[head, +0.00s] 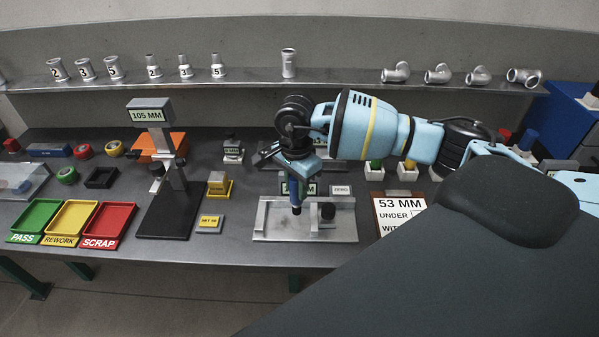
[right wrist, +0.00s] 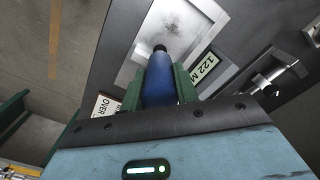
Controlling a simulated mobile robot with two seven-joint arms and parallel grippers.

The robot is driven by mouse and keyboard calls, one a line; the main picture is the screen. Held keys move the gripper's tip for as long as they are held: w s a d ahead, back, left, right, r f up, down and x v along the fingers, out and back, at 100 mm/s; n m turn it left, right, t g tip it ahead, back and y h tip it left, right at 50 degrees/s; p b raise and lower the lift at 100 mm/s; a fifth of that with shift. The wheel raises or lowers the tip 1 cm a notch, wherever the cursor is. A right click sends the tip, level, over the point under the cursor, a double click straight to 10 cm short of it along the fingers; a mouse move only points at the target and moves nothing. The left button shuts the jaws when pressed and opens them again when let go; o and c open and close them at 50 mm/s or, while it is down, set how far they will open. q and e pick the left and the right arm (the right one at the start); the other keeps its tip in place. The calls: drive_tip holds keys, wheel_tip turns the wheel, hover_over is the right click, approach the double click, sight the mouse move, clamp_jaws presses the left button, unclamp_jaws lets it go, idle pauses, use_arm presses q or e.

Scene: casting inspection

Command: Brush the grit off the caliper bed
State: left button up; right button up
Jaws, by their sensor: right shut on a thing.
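The caliper bed (head: 270,218) is a pale metal plate on the bench, with a raised rear rail and a dark knob on its right side. My right gripper (head: 297,181) is above its middle, pointing down, shut on a blue-handled brush (head: 296,200). In the right wrist view the brush's blue handle (right wrist: 160,82) sits between the fingers, its dark tip over the bed's bright surface (right wrist: 190,18). I cannot tell whether the tip touches. Faint grey smudging shows on the bed; separate grains cannot be made out. My left gripper is out of view.
A readout (right wrist: 206,68) stands close beside the brush. A ZERO block (head: 341,190) and a 53 MM card (head: 399,208) are to the right. A height gauge (head: 165,205) and green, yellow and red trays (head: 104,240) are left. Pipe fittings line the shelf (head: 340,82).

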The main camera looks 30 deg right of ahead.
drive_tip(key=shift+w+r, duration=0.1)
drive_tip(key=shift+r, duration=1.1)
